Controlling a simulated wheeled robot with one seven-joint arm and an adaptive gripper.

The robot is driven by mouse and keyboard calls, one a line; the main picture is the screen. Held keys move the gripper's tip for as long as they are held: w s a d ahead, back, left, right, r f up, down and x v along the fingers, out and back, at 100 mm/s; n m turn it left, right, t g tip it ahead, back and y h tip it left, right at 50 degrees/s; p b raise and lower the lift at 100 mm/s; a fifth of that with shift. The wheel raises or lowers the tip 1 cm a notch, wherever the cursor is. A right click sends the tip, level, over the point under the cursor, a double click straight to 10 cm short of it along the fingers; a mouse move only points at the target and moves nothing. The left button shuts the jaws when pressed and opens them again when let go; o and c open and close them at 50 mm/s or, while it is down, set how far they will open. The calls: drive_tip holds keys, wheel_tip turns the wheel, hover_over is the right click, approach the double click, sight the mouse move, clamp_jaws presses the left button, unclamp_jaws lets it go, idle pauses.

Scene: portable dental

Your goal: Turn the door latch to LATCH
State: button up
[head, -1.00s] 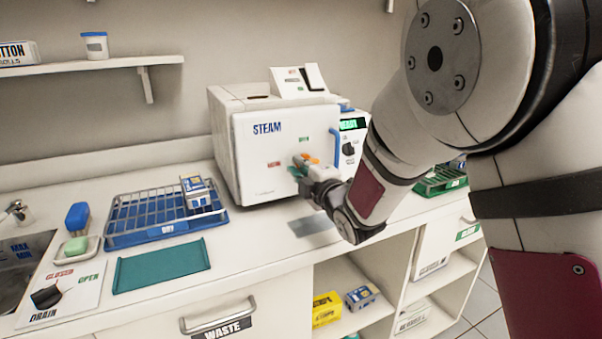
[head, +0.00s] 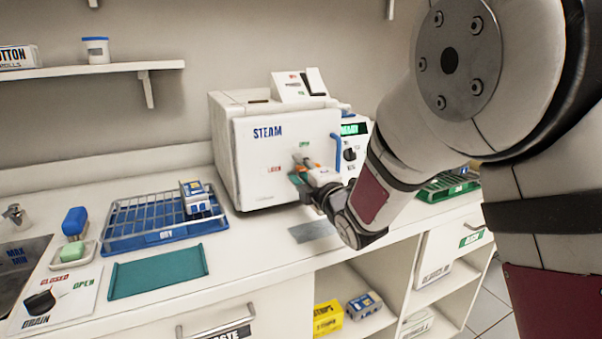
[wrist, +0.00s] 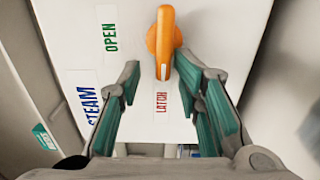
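The steam sterilizer (head: 285,150) is a white box on the counter with its front door shut. The door latch is an orange knob that shows in the wrist view (wrist: 162,38). The end with the white line points down the picture at the red LATCH label (wrist: 161,103). The green OPEN label (wrist: 110,32) is to the left of the knob. My gripper (wrist: 158,70) is open, with teal-padded fingers on either side of the knob's marked end and visible gaps. In the head view my gripper (head: 305,175) is at the door and partly hides the latch.
A blue door handle (head: 337,151) and a control dial (head: 349,154) are right of the latch. A blue wire rack (head: 150,218) and teal mat (head: 158,271) lie left on the counter. A green rack (head: 445,187) is behind my arm.

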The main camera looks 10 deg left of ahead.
drive_tip(key=shift+f, duration=0.15)
idle(0.3)
drive_tip(key=v, duration=1.2)
drive_tip(key=shift+w+d, duration=0.1)
